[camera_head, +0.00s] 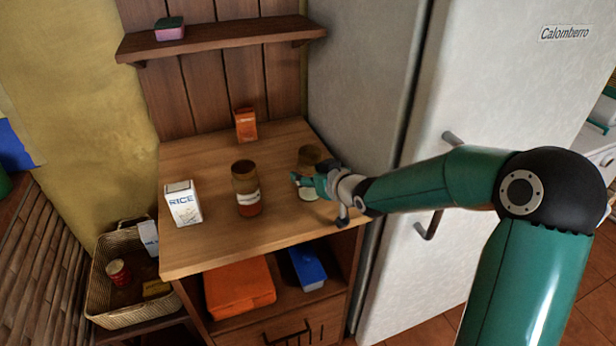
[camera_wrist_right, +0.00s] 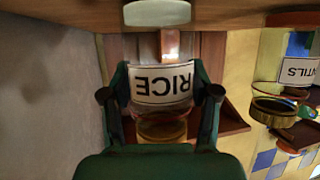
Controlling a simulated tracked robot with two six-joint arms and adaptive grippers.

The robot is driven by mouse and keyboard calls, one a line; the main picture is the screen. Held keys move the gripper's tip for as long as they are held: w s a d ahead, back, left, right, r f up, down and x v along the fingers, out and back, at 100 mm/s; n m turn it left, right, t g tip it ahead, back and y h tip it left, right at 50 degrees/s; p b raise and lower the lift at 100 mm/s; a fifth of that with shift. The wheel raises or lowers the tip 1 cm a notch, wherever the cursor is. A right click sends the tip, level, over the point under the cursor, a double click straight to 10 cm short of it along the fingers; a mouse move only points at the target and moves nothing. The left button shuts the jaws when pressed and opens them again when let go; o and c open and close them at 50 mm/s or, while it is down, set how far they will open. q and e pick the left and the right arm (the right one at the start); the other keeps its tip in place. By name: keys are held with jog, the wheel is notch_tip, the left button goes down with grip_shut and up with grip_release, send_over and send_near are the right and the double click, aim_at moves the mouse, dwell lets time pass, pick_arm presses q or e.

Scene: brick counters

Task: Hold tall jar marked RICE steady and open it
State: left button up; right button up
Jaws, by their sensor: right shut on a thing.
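The tall RICE jar (camera_head: 310,156) stands on the wooden counter at the right, partly hidden behind my right gripper (camera_head: 307,182). Its top is olive-brown, and a pale part shows below the gripper. In the right wrist view the picture is upside down. There the jar's RICE label (camera_wrist_right: 163,84) shows between the two green fingers of my right gripper (camera_wrist_right: 160,96), which is shut on the jar from both sides. White contents show in the jar's clear bottom part. I cannot tell whether its top is loose. My left gripper is not in view.
A similar jar with red contents (camera_head: 247,190) stands left of the RICE jar. A white RICE box (camera_head: 183,204) stands further left, and an orange box (camera_head: 246,124) at the back. The fridge (camera_head: 366,90) is close on the right. The front middle of the counter (camera_head: 215,245) is clear.

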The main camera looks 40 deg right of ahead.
aim_at(310, 151)
jog(key=c, duration=0.3)
jog(key=shift+r, duration=0.15)
jog(key=shift+r, duration=0.5)
notch_tip(310, 151, up, 10)
jog(key=p, duration=0.3)
jog(key=shift+f, duration=0.1)
notch_tip(310, 151, up, 9)
jog(key=p, duration=0.7)
